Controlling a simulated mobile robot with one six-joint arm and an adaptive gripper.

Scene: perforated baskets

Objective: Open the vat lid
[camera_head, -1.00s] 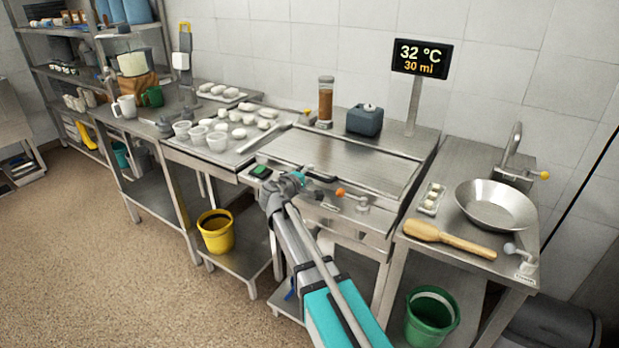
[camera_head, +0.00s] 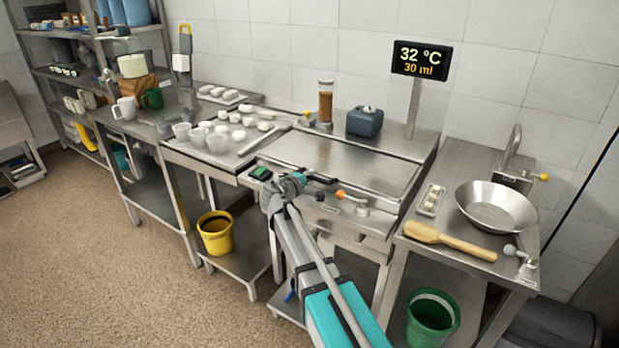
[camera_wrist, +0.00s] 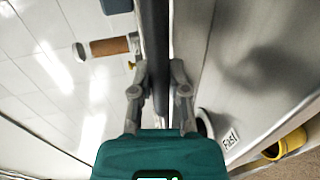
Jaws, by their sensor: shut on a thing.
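The vat lid (camera_head: 345,168) is a flat steel panel lying on the steel counter in the head view; it looks closed. A dark bar handle (camera_head: 323,179) is at its front edge. My gripper (camera_head: 301,179) is at the handle's left end, partly hidden by my own arm. In the wrist view, the two grey fingers of my gripper (camera_wrist: 159,92) are shut on the dark bar handle (camera_wrist: 157,40), one on each side of it. A grey metal surface lies right of the bar there.
A blue-grey box (camera_head: 365,121) and a brown jar (camera_head: 325,100) stand behind the lid. A steel bowl (camera_head: 496,206) and wooden paddle (camera_head: 450,240) are on the right.

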